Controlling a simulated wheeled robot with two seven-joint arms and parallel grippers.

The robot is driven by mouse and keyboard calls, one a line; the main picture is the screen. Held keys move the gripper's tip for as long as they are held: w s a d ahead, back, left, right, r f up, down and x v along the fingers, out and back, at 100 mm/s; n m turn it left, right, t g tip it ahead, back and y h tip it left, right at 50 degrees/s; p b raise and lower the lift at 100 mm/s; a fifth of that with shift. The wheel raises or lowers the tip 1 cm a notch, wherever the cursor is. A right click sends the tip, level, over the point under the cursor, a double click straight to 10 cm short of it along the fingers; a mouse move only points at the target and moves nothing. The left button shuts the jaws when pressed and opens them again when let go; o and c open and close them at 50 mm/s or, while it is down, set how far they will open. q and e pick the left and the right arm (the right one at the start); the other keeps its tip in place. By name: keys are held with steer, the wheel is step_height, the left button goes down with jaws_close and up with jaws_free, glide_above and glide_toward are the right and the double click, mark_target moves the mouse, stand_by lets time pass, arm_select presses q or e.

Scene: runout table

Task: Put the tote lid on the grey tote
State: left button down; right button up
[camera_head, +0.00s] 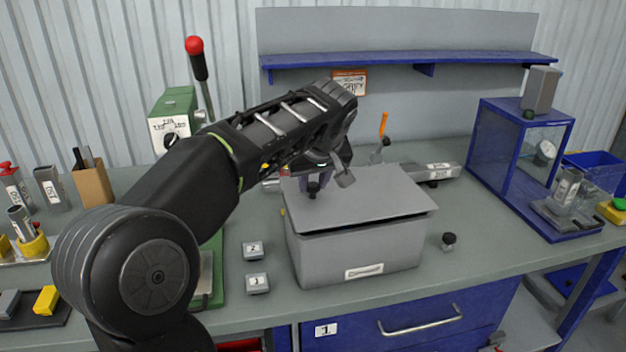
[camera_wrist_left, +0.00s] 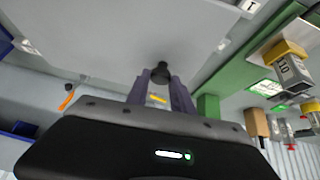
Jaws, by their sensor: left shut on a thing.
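The grey tote (camera_head: 355,258) stands on the bench, with a white label on its front. The flat grey tote lid (camera_head: 375,195) lies over the tote's opening, roughly lined up with it and overhanging a little at the front right. I cannot tell if it rests fully on the rim. My left gripper (camera_head: 320,187) is shut on the lid's black knob (camera_wrist_left: 160,72). In the left wrist view its two fingers (camera_wrist_left: 160,95) are on either side of the knob, with the lid's underside-hidden top surface (camera_wrist_left: 90,35) filling much of the picture. The tote's inside is hidden.
Small blocks marked 2 (camera_head: 253,249) and 3 (camera_head: 257,283) lie left of the tote. A small black-topped weight (camera_head: 449,241) stands to its right. A green press (camera_head: 178,110) is at back left, and a blue cabinet (camera_head: 490,140) at right. The front right bench is clear.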

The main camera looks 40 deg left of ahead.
arm_select(q)
steer(key=shift+f+b, duration=0.6)
steer(key=shift+f, duration=0.2)
stand_by(0.4)
steer(key=c, duration=1)
jaws_free()
steer(key=shift+c, duration=0.2)
steer(key=shift+v, duration=3.9)
steer(key=shift+d+f, duration=0.1)
